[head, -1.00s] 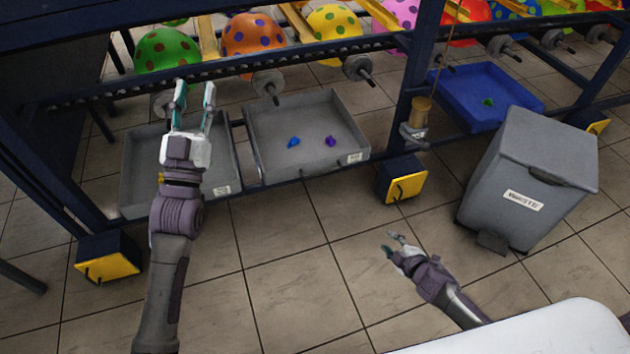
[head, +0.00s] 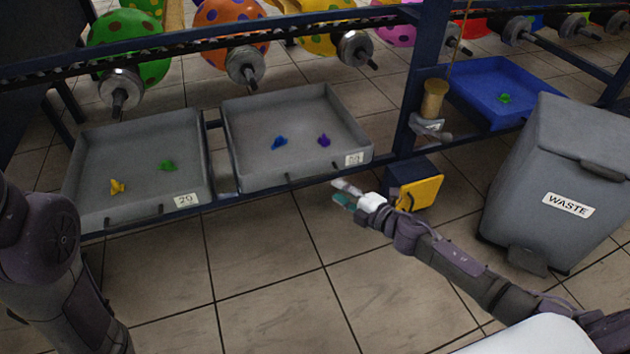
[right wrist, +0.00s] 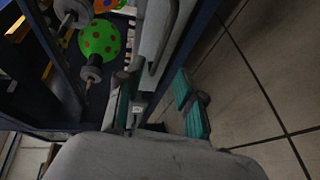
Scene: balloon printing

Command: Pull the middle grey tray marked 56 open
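The middle grey tray (head: 292,172) sits under the rack with a blue and a purple balloon piece in it. Its white label (head: 354,159) is at the right of its front; the number is too small to read surely. A dark handle (head: 312,177) runs low along the front. My right gripper (head: 345,194) is just in front of the tray's right front corner, below the label. In the right wrist view its teal fingers (right wrist: 155,95) are apart, with a grey panel and a bar-like handle (right wrist: 165,45) beyond them. I cannot tell whether they touch. My left gripper is out of view.
The left grey tray (head: 142,216), marked 20 or 29, holds yellow and green pieces. A blue tray (head: 530,90) and the grey waste bin (head: 570,150) stand at the right. Floor in front is clear.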

